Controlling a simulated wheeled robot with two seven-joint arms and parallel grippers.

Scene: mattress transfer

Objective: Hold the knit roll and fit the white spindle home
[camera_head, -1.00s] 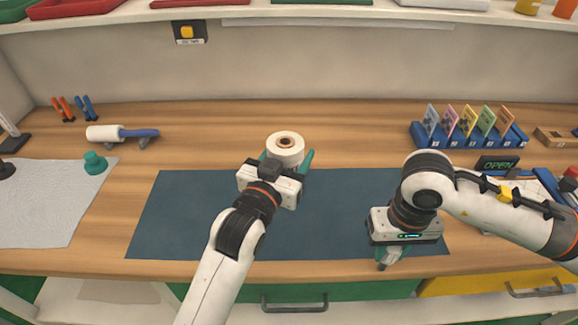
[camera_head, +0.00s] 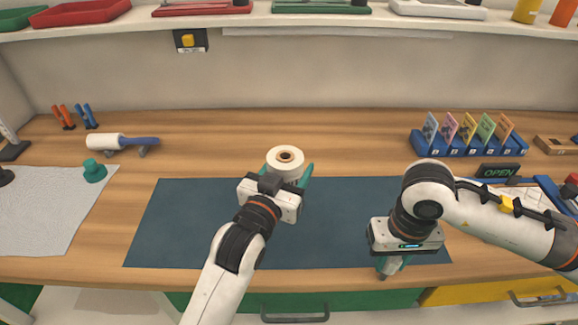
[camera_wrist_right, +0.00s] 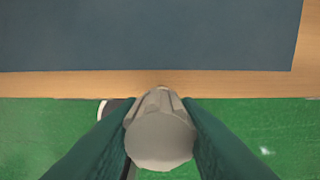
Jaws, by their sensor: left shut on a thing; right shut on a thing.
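The knit roll (camera_head: 285,158), white with a brown ring and dark hole in its top end, stands upright at the back edge of the blue mat. My left gripper (camera_head: 290,172) is shut on it, with green fingers at its sides. My right gripper (camera_head: 388,266) is near the front edge of the mat, pointing down, to the right of the roll and apart from it. In the right wrist view its green fingers are shut on the pale spindle (camera_wrist_right: 160,138), whose round end faces the camera. The spindle's far end is hard to make out.
The blue mat (camera_head: 190,225) is otherwise bare. A white roller with a blue handle (camera_head: 108,141) and a teal knob (camera_head: 94,170) are at left. A blue card rack (camera_head: 470,143) and an OPEN sign (camera_head: 497,171) are at right.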

